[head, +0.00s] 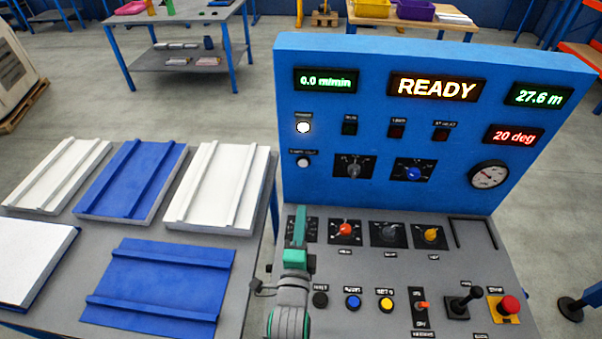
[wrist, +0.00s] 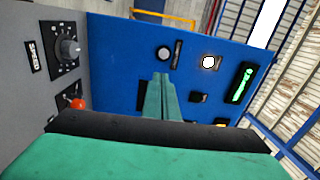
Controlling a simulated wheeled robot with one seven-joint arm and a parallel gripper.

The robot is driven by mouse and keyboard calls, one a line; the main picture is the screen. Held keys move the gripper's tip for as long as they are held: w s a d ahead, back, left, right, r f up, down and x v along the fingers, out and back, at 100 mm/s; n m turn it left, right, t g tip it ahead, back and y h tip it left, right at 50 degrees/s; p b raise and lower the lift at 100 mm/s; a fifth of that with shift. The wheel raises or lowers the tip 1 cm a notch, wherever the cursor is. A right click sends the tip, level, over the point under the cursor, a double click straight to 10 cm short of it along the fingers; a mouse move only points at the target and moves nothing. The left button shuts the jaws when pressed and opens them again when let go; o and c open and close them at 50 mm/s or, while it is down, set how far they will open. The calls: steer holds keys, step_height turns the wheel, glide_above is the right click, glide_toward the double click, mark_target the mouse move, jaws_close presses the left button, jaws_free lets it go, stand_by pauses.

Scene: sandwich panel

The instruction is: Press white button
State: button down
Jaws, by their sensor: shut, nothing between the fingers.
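A small white button (head: 303,162) in a dark ring sits low at the left of the blue upright panel (head: 440,190). A brightly lit white lamp (head: 303,128) is above it. My green gripper (head: 300,211) is over the left of the grey desk, with its tips below the button in the head view. The fingers are shut and empty. In the wrist view the fingertips (wrist: 161,76) point at the blue panel, with the white button (wrist: 163,53) just beyond them and the lit lamp (wrist: 209,62) to its right. The tips appear apart from the button.
The grey desk carries knobs, a red-capped knob (head: 346,229), a blue button (head: 353,301), a yellow button (head: 386,303), a joystick (head: 462,299) and a red emergency stop (head: 509,305). A table with white and blue panels (head: 130,180) stands left.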

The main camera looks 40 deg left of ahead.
mark_target(303, 164)
steer(key=shift+a+r, duration=0.35)
steer(key=shift+a, duration=0.15)
steer(key=shift+a, duration=0.1)
steer(key=x, duration=1.4)
